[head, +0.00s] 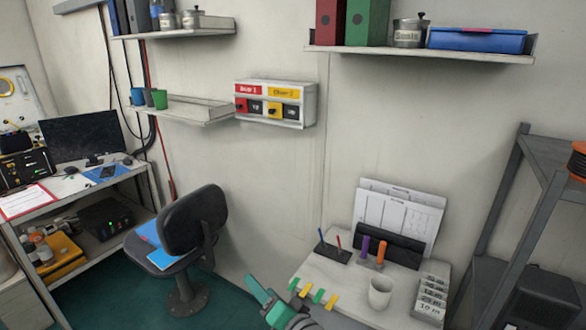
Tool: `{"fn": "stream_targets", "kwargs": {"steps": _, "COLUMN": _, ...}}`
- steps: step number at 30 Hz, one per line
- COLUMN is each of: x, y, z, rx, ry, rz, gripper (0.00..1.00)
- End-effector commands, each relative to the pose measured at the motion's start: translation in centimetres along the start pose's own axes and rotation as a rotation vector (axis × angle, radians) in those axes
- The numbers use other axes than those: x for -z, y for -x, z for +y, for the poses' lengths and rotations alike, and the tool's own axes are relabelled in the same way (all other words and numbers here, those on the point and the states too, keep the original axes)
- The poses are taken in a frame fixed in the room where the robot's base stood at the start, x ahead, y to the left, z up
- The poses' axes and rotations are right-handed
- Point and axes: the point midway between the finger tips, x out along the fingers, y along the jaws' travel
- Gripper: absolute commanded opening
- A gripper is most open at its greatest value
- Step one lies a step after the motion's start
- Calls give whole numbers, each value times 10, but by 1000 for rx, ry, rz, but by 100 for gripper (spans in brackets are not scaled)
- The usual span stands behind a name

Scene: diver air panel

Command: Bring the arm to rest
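My gripper (268,296) shows at the bottom middle of the head view, with teal fingers pointing up and left. It is in front of the left edge of the small white table (318,270). I see nothing clearly held. The diver air panel (275,103), with a red "Diver 1" label and a yellow "Diver 2" label, is on the wall well above my gripper. It has a red knob (241,105) and a yellow knob (274,109).
Several green and yellow pegs (318,296) are along the table's near left edge, close to my gripper. A white mug (380,291), depth cards (431,297) and a pen holder (332,252) stand on the table. A black chair (195,222) is left; a metal rack (508,200) is right.

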Motion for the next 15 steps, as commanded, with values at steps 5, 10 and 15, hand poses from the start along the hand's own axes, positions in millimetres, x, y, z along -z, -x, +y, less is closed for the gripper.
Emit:
{"fn": "stream_targets", "kwargs": {"steps": 5, "x": -16, "y": -4, "z": -11, "rx": 62, "ry": -47, "rz": 131, "gripper": 57}}
{"fn": "stream_targets", "kwargs": {"steps": 10, "x": -35, "y": 2, "z": -6, "rx": 68, "ry": -78, "rz": 249, "gripper": 57}}
{"fn": "stream_targets", "kwargs": {"steps": 15, "x": -62, "y": 16, "z": 11, "rx": 29, "ry": -95, "rz": 349, "gripper": 57}}
